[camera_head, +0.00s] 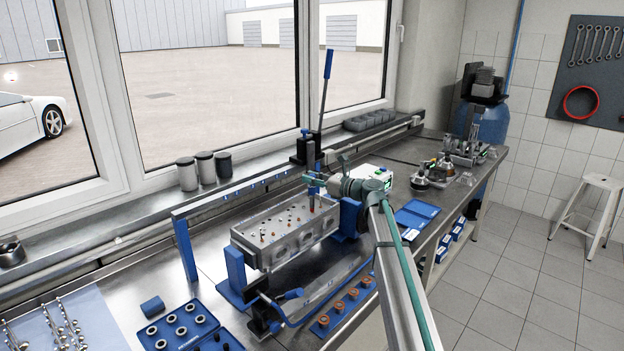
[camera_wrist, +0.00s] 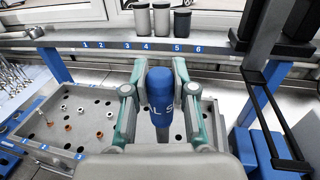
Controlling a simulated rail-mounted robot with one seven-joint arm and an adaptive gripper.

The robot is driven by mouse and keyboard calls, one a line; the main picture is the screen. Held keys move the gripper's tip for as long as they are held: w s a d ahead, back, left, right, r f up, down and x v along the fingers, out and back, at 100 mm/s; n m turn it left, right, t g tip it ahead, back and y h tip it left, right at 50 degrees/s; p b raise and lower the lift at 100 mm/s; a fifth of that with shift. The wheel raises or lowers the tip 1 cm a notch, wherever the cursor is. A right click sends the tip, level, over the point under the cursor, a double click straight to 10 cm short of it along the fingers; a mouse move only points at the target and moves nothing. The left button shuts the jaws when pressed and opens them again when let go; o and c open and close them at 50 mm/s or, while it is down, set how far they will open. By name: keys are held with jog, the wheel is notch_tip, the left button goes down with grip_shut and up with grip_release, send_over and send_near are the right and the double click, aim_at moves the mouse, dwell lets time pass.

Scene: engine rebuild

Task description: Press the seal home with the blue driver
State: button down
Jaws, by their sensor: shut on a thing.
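My gripper (camera_wrist: 160,72) is shut on the blue driver (camera_wrist: 160,98), which stands between its two fingers with pale lettering on its side. In the head view the driver (camera_head: 312,190) is small and partly hidden by my gripper, above the right end of the grey cylinder head (camera_head: 262,254). I cannot tell whether its lower end touches a seal. The head's top has several holes; a few copper-coloured and pale small parts (camera_wrist: 69,127) sit at its left end in the wrist view. The seal under the driver is hidden.
A blue tray of copper rings (camera_head: 338,307) lies in front.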

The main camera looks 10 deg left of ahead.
jog(key=shift+f, duration=0.4)
dwell(0.7)
jog(key=shift+r, duration=0.2)
dwell(0.5)
jog(key=shift+r+p, duration=1.8)
jog(key=shift+r, duration=1.1)
jog(key=shift+r+p, duration=1)
jog(key=shift+r, duration=0.5)
